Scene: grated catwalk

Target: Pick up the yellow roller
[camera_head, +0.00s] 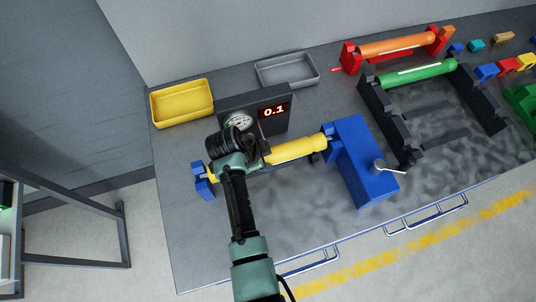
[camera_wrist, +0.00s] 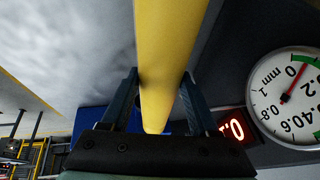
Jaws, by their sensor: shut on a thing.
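The yellow roller (camera_head: 297,149) lies across a blue stand, its left end at a small blue support (camera_head: 202,180) and its right end at a larger blue block (camera_head: 359,160) with a crank handle. My gripper (camera_head: 241,165) is over the left part of the roller in the head view, and my wrist hides that part. In the wrist view the roller (camera_wrist: 163,50) runs between the two fingers of my gripper (camera_wrist: 160,95), which are shut on it. I cannot tell whether the roller is lifted off its supports.
A dark gauge box with a red display reading 0.1 (camera_head: 273,111) and a dial (camera_head: 238,122) stands close behind the roller. A yellow tray (camera_head: 182,121) and a grey tray (camera_head: 287,83) are at the back. A green roller (camera_head: 417,74) and an orange roller (camera_head: 396,45) rest on stands at right.

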